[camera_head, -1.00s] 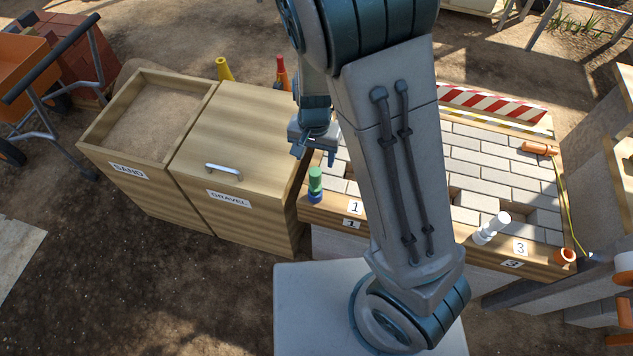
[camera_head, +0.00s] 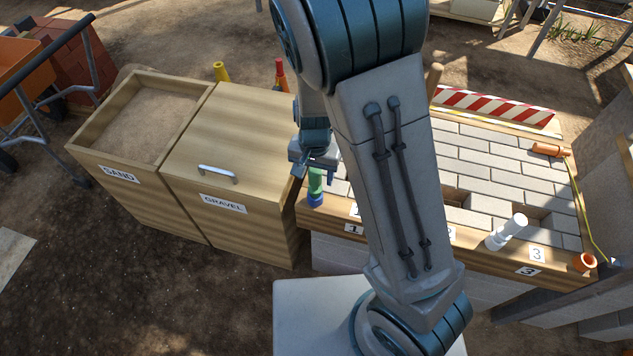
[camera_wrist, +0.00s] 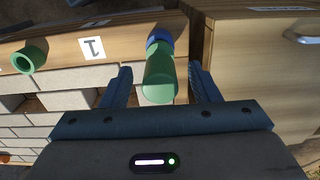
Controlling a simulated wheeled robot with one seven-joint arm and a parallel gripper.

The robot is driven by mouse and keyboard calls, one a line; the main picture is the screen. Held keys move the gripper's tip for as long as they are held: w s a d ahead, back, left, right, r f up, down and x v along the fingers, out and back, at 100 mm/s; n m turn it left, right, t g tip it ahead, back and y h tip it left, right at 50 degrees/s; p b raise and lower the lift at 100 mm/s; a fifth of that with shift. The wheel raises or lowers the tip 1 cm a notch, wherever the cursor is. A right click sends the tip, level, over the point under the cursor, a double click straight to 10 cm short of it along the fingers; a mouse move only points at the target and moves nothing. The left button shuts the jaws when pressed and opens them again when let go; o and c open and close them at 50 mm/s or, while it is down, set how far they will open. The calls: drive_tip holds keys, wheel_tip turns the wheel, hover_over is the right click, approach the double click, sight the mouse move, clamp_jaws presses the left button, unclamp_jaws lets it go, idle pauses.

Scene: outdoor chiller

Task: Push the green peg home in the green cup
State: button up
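The green peg (camera_head: 315,182) stands upright at the left end of the paver table, its lower end in a blue cup or collar (camera_head: 316,199). In the wrist view the peg (camera_wrist: 160,78) shows its pale green end towards me, with the blue part (camera_wrist: 159,37) beyond it. My gripper (camera_head: 317,170) is open over the peg. Its fingers (camera_wrist: 160,82) lie on either side of it, with a visible gap on each side. A green cup (camera_wrist: 31,57), empty, shows at the left of the wrist view. My arm hides that cup in the head view.
Wooden sand (camera_head: 120,175) and gravel (camera_head: 225,190) bins stand left of the table. A white peg (camera_head: 507,232) and an orange cup (camera_head: 583,262) are at the table's right end. An orange cylinder (camera_head: 548,149) lies at the back right.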

clamp_jaws()
drive_tip(key=shift+r+p, duration=3.1)
drive_tip(key=shift+r, duration=0.2)
drive_tip(key=c, duration=0.9)
unclamp_jaws()
clamp_jaws()
